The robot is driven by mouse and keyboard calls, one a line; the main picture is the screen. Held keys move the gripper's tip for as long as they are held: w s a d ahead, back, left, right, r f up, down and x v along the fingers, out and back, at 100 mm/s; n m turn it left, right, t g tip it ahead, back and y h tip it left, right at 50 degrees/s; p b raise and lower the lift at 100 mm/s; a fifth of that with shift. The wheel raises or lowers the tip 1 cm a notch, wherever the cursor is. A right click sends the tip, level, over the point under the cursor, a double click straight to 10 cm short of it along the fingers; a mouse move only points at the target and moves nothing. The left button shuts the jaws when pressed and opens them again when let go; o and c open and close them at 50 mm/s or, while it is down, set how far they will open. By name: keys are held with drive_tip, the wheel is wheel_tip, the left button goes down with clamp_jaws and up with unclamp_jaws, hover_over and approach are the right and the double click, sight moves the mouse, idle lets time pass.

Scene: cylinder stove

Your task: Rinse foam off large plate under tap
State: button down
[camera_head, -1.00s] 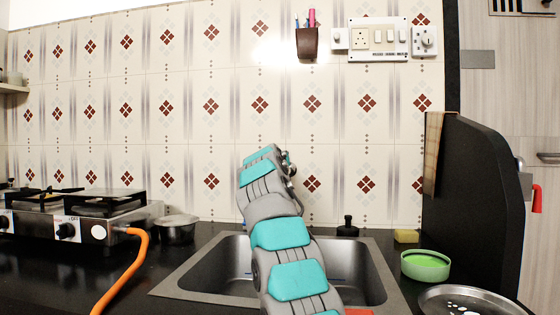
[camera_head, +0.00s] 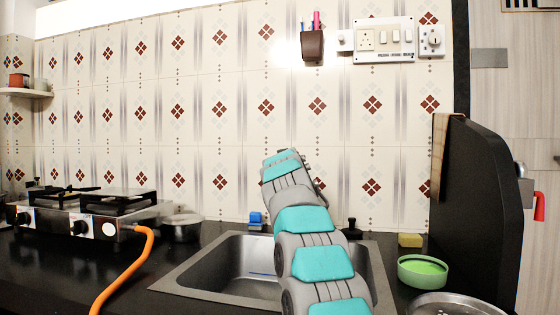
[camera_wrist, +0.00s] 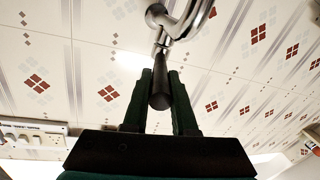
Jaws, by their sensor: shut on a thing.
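In the wrist view my gripper (camera_wrist: 161,73) has its two dark fingers closed on either side of a dark cylindrical tap handle (camera_wrist: 160,94). The handle hangs from the curved chrome tap (camera_wrist: 190,24). In the head view my arm reaches over the sink toward the tiled wall, and its wrist hides my gripper and the tap. A large metal plate (camera_head: 452,304) lies on the counter right of the sink, cut off by the bottom edge; how much foam is on it is hard to tell. The steel sink (camera_head: 210,272) is partly hidden by my arm.
A green bowl (camera_head: 422,270) and a yellow sponge (camera_head: 410,240) sit right of the sink, before a black partition (camera_head: 490,210). A blue item (camera_head: 256,219) and a black-topped item (camera_head: 351,229) stand behind the sink. A stove (camera_head: 85,215) with an orange hose (camera_head: 125,275) is left.

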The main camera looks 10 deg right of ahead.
drive_tip(key=shift+s+d+r+y+p, duration=0.1)
drive_tip(key=shift+d+r+y+p, duration=0.1)
drive_tip(key=shift+y+p, duration=0.2)
drive_tip(key=shift+d+f+n, duration=0.15)
drive_tip(key=shift+f+n, duration=0.05)
drive_tip(key=shift+n, duration=0.2)
drive_tip(key=shift+f, duration=0.1)
drive_tip(key=c, duration=0.7)
unclamp_jaws()
drive_tip(key=shift+s, duration=0.1)
drive_tip(key=shift+s, duration=0.1)
drive_tip(key=shift+s+f+b, duration=0.1)
drive_tip(key=shift+s+b, duration=0.3)
drive_tip(key=shift+s, duration=0.2)
drive_tip(key=b+v, duration=0.2)
drive_tip(key=v, duration=0.4)
drive_tip(key=shift+s, duration=0.2)
